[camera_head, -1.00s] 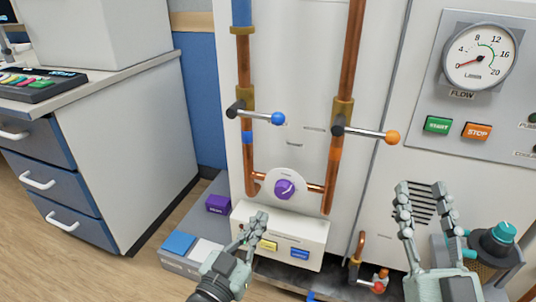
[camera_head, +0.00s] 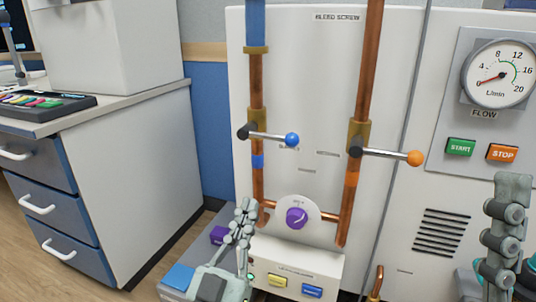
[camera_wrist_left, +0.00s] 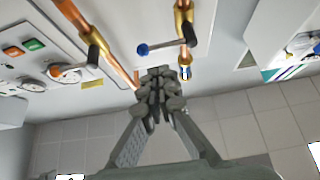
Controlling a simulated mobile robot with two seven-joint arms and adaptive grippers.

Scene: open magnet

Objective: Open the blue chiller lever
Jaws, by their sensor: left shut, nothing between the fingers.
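The blue chiller lever (camera_head: 272,137) is a metal rod with a blue ball end. It sticks out to the right, nearly level, from a valve on the left copper pipe. It also shows in the left wrist view (camera_wrist_left: 163,45), where the picture is turned over. My left gripper (camera_head: 242,207) is shut and empty, below the blue lever and in front of the lower pipe, apart from the lever. Its closed fingers (camera_wrist_left: 158,85) fill the middle of the wrist view. My right gripper (camera_head: 505,220) is at the right edge, seen side-on and partly cut off.
An orange-ended lever (camera_head: 390,155) sits on the right copper pipe (camera_head: 367,60). A purple knob (camera_head: 297,217) is between the pipes, above a white box with yellow and blue buttons (camera_head: 313,291). A drawer cabinet (camera_head: 130,170) stands left. The space before the blue lever is clear.

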